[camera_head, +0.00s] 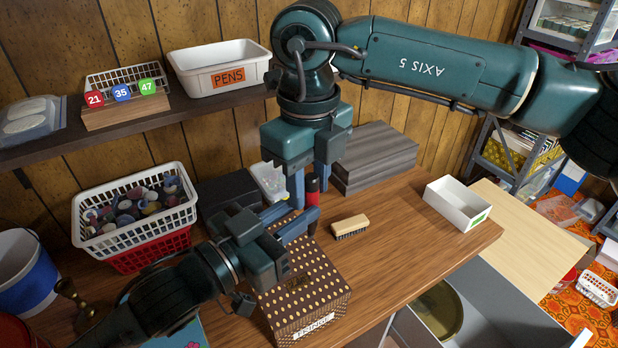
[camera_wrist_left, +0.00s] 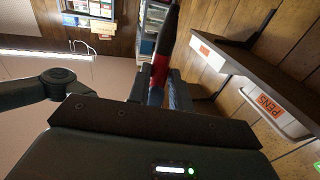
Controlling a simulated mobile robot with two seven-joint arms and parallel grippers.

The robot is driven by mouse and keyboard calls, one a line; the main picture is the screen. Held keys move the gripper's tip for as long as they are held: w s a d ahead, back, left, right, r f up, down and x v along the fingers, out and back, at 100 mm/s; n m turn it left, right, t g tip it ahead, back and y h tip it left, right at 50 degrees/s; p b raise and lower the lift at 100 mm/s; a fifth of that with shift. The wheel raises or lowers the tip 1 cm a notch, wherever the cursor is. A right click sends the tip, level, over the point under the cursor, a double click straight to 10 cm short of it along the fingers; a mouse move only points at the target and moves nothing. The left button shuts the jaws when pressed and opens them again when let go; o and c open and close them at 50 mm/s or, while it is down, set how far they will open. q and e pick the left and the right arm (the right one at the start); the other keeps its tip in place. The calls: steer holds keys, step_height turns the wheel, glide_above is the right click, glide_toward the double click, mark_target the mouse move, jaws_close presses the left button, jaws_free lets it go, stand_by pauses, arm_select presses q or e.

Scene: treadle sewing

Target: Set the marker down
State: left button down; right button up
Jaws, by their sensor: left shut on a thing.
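The marker (camera_head: 312,187) is red with black parts and stands roughly upright. My left gripper (camera_head: 298,223) is shut on its lower part, above the dotted brown box. In the left wrist view the marker (camera_wrist_left: 160,67) rises between the blue fingers (camera_wrist_left: 156,92), its black end upward. My right gripper (camera_head: 309,182) points down from above. Its fingers are apart, one on each side of the marker in the head view. I cannot tell whether they touch it.
The dotted box (camera_head: 312,287) stands below my left gripper. A brush (camera_head: 350,227), a white tray (camera_head: 457,204) and grey stacked slabs (camera_head: 374,156) are on the bench. A white basket (camera_head: 135,216) of spools stands left. A PENS bin (camera_head: 222,67) is on the shelf. Bare wood (camera_head: 392,250) shows around the brush.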

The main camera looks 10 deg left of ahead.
jaws_close()
arm_select(q)
steer(key=c, duration=1.2)
jaws_free()
